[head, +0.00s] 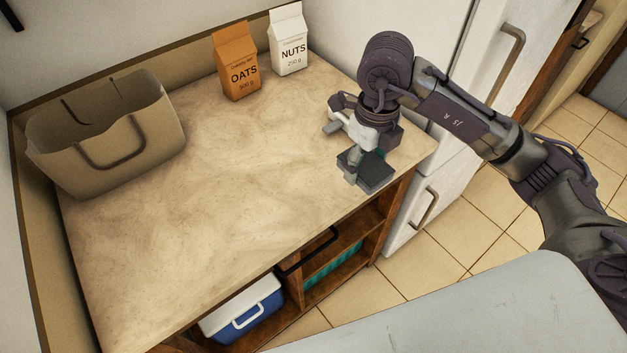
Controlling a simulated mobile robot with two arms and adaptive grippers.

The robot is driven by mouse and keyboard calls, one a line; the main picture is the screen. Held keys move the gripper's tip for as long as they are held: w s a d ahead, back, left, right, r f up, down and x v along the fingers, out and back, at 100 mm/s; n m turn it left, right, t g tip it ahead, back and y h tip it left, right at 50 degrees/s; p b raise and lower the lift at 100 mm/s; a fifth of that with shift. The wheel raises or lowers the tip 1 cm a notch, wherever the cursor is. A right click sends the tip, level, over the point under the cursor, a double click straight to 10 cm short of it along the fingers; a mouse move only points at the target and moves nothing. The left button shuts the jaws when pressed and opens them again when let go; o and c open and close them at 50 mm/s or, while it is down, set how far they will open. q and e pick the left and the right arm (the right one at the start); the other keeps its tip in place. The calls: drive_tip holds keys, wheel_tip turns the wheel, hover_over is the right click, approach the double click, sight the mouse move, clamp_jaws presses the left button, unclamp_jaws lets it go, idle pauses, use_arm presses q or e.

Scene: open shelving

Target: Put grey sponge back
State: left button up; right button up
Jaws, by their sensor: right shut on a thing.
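The grey sponge (376,176) is a dark grey slab at the right front part of the counter top (230,180), close to its front edge. My right gripper (354,160) points down from above and is shut on the sponge. Part of the sponge is hidden behind the gripper's fingers. I cannot tell whether the sponge touches the counter or is just above it. My left gripper is not in the picture.
A beige bag (150,140) stands at the left. An orange oats carton (238,75) and a white nuts carton (289,45) stand at the back. Below are open shelves with a blue and white cooler (245,308) and a teal crate (335,265). The counter's middle is clear.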

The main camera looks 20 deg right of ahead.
drive_tip(key=w+a+f+p, duration=0.2)
drive_tip(key=w+a+f, duration=0.1)
drive_tip(key=w+a, duration=0.1)
hover_over(313, 183)
wheel_tip(313, 183, down, 3)
drive_tip(key=shift+s+d+f+p, duration=0.1)
drive_tip(key=shift+d+f+p, duration=0.1)
drive_tip(key=shift+p, duration=0.1)
drive_tip(key=shift+a+f, duration=0.15)
drive_tip(key=shift+f, duration=0.3)
wheel_tip(313, 183, down, 3)
drive_tip(key=shift+f+p, duration=0.15)
drive_tip(key=shift+p, duration=0.5)
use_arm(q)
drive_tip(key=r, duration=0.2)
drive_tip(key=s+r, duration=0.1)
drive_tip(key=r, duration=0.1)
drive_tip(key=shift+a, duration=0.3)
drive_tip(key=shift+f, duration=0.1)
use_arm(e)
drive_tip(key=shift+f, duration=0.1)
